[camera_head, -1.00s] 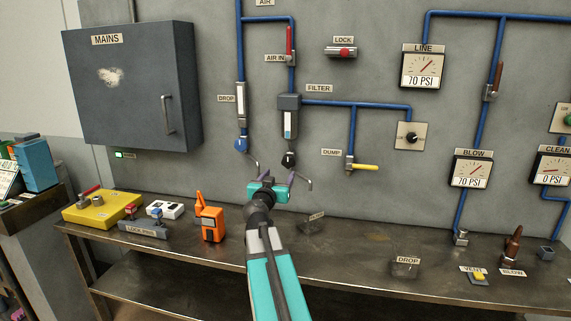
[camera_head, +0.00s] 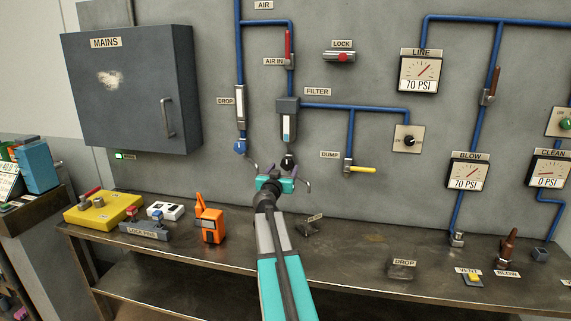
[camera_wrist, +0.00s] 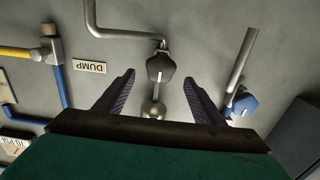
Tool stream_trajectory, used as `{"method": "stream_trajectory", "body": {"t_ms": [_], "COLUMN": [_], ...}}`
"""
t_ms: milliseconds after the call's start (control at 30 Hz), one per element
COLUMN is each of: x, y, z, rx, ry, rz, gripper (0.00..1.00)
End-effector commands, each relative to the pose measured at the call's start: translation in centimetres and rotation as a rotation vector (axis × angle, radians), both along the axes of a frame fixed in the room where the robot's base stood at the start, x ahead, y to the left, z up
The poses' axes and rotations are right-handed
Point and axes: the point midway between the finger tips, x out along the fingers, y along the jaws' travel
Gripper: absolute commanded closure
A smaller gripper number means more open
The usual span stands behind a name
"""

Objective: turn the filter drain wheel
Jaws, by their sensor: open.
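The filter drain wheel (camera_head: 288,162) is a small black knob below the grey filter bowl (camera_head: 288,117) on the wall. In the wrist view the same black wheel (camera_wrist: 162,67) sits between my fingertips in the picture, with a bent metal pipe beside it. My gripper (camera_head: 282,171) is at the wheel, just below it in the head view. In the wrist view my gripper (camera_wrist: 158,80) is open, one finger on each side of the wheel with gaps showing. I see no contact; the depth between fingers and wheel is hard to judge.
A blue knob (camera_head: 240,146) hangs under the drop pipe to the left, and shows right of my fingers in the wrist view (camera_wrist: 241,103). The yellow dump lever (camera_head: 364,169) is to the right. A bench (camera_head: 350,250) with several devices lies below.

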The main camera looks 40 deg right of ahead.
Motion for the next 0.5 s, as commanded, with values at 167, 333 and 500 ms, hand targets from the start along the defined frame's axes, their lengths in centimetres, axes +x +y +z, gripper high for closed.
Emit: {"method": "stream_trajectory", "body": {"t_ms": [167, 333, 500], "x": [1.1, 1.9, 2.4], "y": [-1.6, -2.8, -3.7], "z": [0.2, 0.1, 0.1], "rx": [0.0, 0.001, 0.0], "ry": [0.001, 0.0, 0.0], "rz": [0.001, 0.001, 0.001], "gripper": [0.37, 0.37, 0.37]}}
